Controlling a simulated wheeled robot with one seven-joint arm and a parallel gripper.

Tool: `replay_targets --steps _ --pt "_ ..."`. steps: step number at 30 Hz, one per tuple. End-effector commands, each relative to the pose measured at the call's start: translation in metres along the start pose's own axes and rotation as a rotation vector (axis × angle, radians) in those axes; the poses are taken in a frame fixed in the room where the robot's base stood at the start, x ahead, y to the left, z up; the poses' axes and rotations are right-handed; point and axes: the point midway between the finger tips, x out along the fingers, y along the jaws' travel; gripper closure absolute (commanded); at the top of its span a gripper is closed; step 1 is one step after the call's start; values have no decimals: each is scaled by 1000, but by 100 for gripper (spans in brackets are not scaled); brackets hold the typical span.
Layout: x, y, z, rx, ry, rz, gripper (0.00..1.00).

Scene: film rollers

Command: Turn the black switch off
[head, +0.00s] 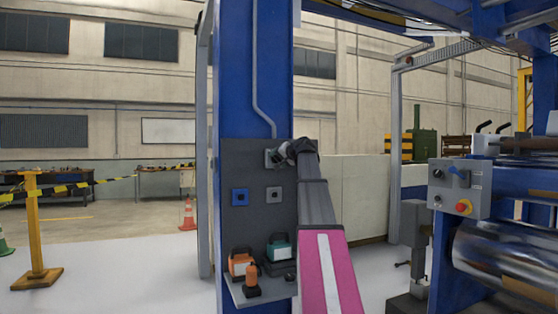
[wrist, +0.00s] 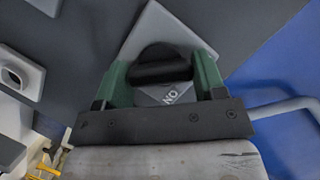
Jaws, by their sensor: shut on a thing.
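The black switch (wrist: 160,64) is a dark rounded knob on a light grey square plate (wrist: 158,28) in the wrist view. Its plate looks tilted there, and the letters "ON" show on it below the knob. My gripper (wrist: 163,76) has green fingers on both sides of the knob and is shut on it. In the head view the grey plate (head: 269,158) is at the top of a dark panel. My gripper (head: 284,153) reaches it from the right and covers most of the switch.
The dark panel (head: 255,222) also carries a blue-plated switch (head: 240,197) and a grey-plated one (head: 274,194). A shelf below holds an orange case (head: 240,262) and a teal case (head: 279,250). Roller machinery (head: 510,258) with a control box (head: 459,187) stands at right.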

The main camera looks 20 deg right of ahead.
Motion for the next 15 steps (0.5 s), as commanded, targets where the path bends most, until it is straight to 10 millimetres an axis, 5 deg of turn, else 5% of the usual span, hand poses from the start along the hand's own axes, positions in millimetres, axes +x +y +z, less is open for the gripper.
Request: replay_targets --steps 8,9,10,15 --pt "0 1 2 -5 -3 3 60" --pt "0 1 2 -5 -3 3 23" --pt "0 1 2 -4 -3 3 13" --pt "0 0 1 -3 -2 2 11"
